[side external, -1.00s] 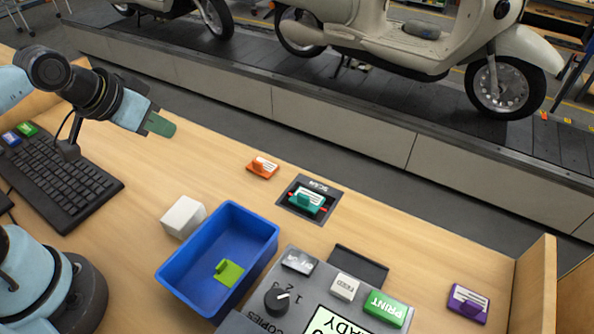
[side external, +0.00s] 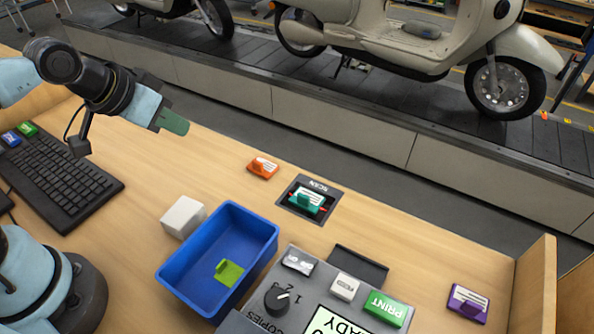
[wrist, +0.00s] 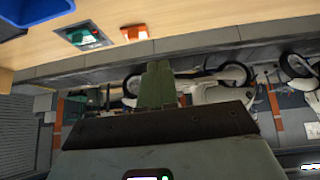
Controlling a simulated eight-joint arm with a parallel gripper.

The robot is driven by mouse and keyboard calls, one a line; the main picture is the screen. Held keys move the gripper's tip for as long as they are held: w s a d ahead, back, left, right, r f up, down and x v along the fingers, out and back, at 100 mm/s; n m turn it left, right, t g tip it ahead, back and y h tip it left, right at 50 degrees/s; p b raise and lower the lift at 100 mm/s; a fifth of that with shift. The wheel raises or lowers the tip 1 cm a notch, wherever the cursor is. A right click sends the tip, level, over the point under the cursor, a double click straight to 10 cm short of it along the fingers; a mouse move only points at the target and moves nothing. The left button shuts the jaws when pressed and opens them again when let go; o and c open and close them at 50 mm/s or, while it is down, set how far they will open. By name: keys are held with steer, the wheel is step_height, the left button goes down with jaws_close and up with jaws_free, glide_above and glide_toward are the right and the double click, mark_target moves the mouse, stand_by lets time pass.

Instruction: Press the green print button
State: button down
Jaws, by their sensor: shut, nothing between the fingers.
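The green PRINT button (side external: 385,308) sits on the grey printer panel (side external: 311,272) at the bottom right of the side view. Its label reads from the front. My gripper (side external: 176,123) is at the upper left, above the wooden bench near its far edge, well away from the button. Its green fingers are shut with nothing between them. In the wrist view the gripper (wrist: 157,84) points toward the conveyor and scooters, and the PRINT button is not in that view.
The panel also has a white FEED button (side external: 344,287), a black copies dial (side external: 277,299) and a display. A blue bin (side external: 262,244) with a green tag (side external: 229,272), a white block (side external: 183,216), an orange tag (side external: 263,168), a teal tag (side external: 307,200) on the scan pad and a purple tag (side external: 467,301) occupy the bench.

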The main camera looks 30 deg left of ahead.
steer(key=w+d+r+m+g+h, duration=0.1)
steer(key=d+r+m+h, duration=0.1)
steer(key=d, duration=0.7)
steer(key=w+d+r+m+h, duration=0.1)
steer(key=d+r+h, duration=0.15)
steer(key=d, duration=0.65)
steer(key=m+g+h, duration=0.3)
steer(key=g+h, duration=0.1)
glide_above(379, 303)
steer(key=shift+r, duration=0.35)
steer(key=shift+f, duration=0.1)
steer(key=shift+f, duration=4.3)
steer(key=shift+f, duration=0.1)
steer(key=shift+f, duration=0.3)
